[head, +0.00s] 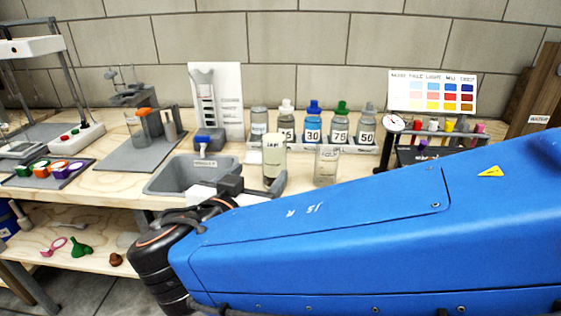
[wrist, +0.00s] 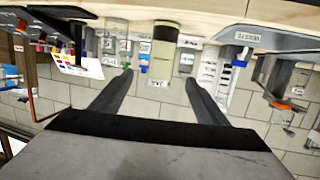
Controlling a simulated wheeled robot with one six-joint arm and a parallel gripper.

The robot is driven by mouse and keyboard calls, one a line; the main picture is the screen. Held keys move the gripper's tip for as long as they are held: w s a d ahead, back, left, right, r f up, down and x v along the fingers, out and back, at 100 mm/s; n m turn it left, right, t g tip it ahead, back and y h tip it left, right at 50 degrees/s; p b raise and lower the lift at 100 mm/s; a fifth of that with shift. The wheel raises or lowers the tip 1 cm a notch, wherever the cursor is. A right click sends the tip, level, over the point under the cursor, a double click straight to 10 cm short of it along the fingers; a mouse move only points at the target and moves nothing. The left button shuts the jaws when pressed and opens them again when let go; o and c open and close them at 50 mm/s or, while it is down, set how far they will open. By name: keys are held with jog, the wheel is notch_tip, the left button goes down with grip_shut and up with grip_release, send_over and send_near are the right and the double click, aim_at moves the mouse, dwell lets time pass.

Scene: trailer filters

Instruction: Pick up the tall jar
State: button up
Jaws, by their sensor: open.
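The tall jar (head: 274,163), pale with a cream upper part, stands upright on the wooden bench just right of the grey sink in the head view. In the wrist view, which looks upside down, the jar (wrist: 164,48) lies near the top, between the lines of my two fingers. My gripper (head: 258,183) is open and empty, with its dark fingers low by the jar in the head view. The wrist view shows the fingers spread apart (wrist: 160,80). Whether a finger touches the jar cannot be told. My blue arm hides the bench front.
A shorter clear labelled jar (head: 326,167) stands close to the right. A row of numbered bottles (head: 313,125) stands behind. The grey sink (head: 185,178) is at left, and a round dial on a stand (head: 393,124) is at right.

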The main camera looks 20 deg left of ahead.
aim_at(272, 159)
jog(key=w, duration=0.4)
jog(key=w+f, duration=0.1)
jog(key=w, duration=0.2)
jog(key=w+f, duration=0.1)
jog(key=w, duration=0.3)
jog(key=shift+w+a+f, duration=0.15)
jog(key=shift+w+a, duration=0.1)
jog(key=shift+w, duration=0.05)
jog(key=shift+w+a+f, duration=0.1)
jog(key=shift+w+f, duration=0.05)
jog(key=shift+w, duration=0.75)
jog(key=shift+w+a+f, duration=0.1)
jog(key=shift+w+f, duration=0.1)
jog(key=shift+w, duration=0.7)
jog(key=shift+w+a+f, duration=0.1)
jog(key=shift+w+f, duration=0.05)
jog(key=shift+w, duration=0.75)
jog(key=c, duration=1.5)
jog(key=shift+r, duration=0.3)
jog(key=shift+r, duration=4.6)
jog(key=shift+r, duration=0.15)
